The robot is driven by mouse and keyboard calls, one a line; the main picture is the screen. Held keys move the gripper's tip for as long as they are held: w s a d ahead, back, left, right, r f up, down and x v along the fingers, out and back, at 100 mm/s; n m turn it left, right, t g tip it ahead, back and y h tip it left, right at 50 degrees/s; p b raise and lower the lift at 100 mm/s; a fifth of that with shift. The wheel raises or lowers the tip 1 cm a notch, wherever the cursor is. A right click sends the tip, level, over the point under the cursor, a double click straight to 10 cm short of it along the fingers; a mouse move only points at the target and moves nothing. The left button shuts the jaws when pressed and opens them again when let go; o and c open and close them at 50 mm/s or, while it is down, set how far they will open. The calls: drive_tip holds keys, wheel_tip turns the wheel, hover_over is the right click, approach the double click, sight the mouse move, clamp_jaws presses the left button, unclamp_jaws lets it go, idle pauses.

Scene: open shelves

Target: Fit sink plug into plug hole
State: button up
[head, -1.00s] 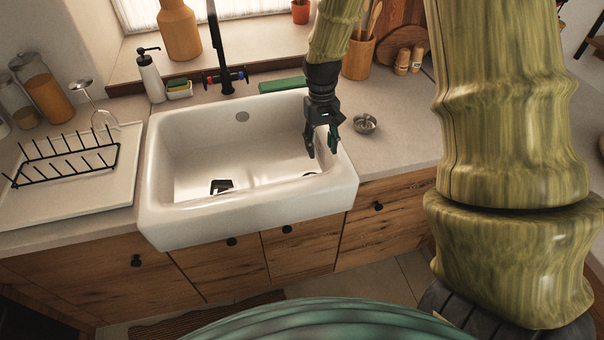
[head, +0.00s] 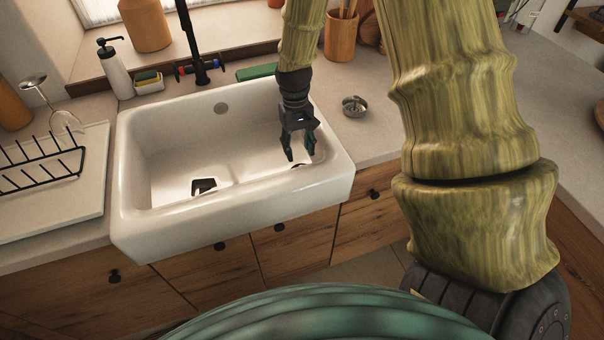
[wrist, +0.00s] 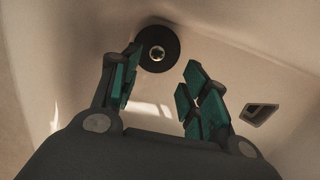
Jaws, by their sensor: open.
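My gripper (head: 300,157) is open and empty, pointing down inside the right end of the white sink (head: 135,210). A small dark round piece, seemingly the plug (head: 299,166), lies on the sink floor just below the fingers, partly hidden. In the wrist view, it is a black disc with a bright metal centre (wrist: 157,48), beyond the fingertips (wrist: 160,75) and nearer the left finger. It is not held. A dark squarish opening, seemingly the plug hole (head: 203,187), is in the sink floor left of my gripper; the wrist view shows it at the right (wrist: 260,114).
A small metal cup or strainer (head: 354,106) stands on the counter right of the sink. The black tap (head: 194,50), soap bottle (head: 114,70) and sponge holder (head: 149,82) are behind the sink. A dish rack (head: 40,170) is at left. The middle of the sink is free.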

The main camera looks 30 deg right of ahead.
drive_tip(key=shift+s+d+f+p, duration=0.1)
drive_tip(key=shift+s+f+p, duration=0.15)
drive_tip(key=shift+f, duration=0.55)
drive_tip(key=shift+s+f+p, duration=0.15)
drive_tip(key=shift+f+p, duration=0.05)
drive_tip(key=shift+f, duration=0.55)
drive_tip(key=shift+s+d+f+p, duration=0.15)
drive_tip(key=shift+f+p, duration=0.4)
drive_tip(key=shift+f, duration=1.45)
drive_tip(key=shift+s, duration=0.1)
drive_tip(key=shift+c, duration=0.2)
clamp_jaws()
